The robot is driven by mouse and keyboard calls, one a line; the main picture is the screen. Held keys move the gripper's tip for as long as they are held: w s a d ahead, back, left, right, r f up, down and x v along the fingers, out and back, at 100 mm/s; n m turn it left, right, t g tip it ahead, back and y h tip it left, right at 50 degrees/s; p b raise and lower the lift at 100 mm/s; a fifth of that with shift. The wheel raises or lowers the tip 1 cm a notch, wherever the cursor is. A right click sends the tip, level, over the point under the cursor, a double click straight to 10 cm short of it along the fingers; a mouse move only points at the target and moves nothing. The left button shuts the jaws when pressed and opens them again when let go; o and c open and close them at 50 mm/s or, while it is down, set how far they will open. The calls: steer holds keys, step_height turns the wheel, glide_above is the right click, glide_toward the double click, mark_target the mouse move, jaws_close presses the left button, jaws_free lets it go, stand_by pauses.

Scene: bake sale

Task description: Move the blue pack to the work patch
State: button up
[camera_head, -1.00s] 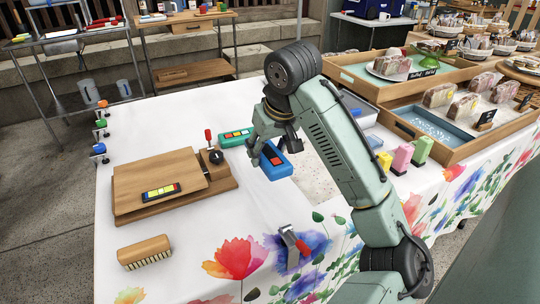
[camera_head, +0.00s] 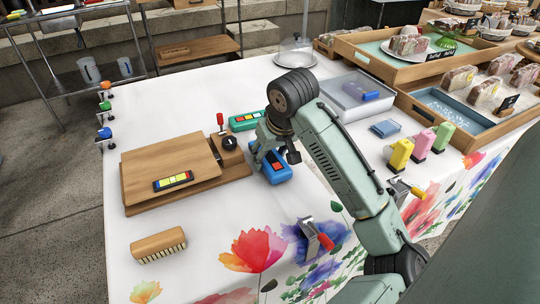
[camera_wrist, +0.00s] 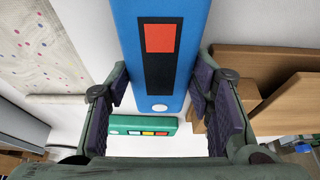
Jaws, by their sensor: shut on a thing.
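The blue pack (camera_head: 277,174), with a red-and-black label, is between the fingers of my gripper (camera_head: 270,160) near the middle of the white table. In the wrist view the blue pack (camera_wrist: 160,45) runs between the two dark finger pads, and my gripper (camera_wrist: 162,110) is shut on it. Whether the pack touches the table is hard to tell. A pale speckled patch (camera_wrist: 40,45), which looks like the work patch, lies left of the pack in the wrist view. My arm hides most of that area in the head view.
A green pack (camera_head: 245,121) lies behind the blue one. A brush (camera_head: 158,245) and another clamp (camera_head: 318,238) are nearer. A clear bin (camera_head: 355,95) stands right.

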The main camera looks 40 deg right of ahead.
steer(key=shift+f, duration=0.45)
steer(key=shift+f, duration=0.2)
steer(key=o, duration=1)
steer(key=shift+r, duration=0.3)
steer(key=v, duration=1.1)
steer(key=shift+s+a+r, duration=0.1)
steer(key=shift+s+r, duration=0.15)
steer(key=shift+r, duration=0.1)
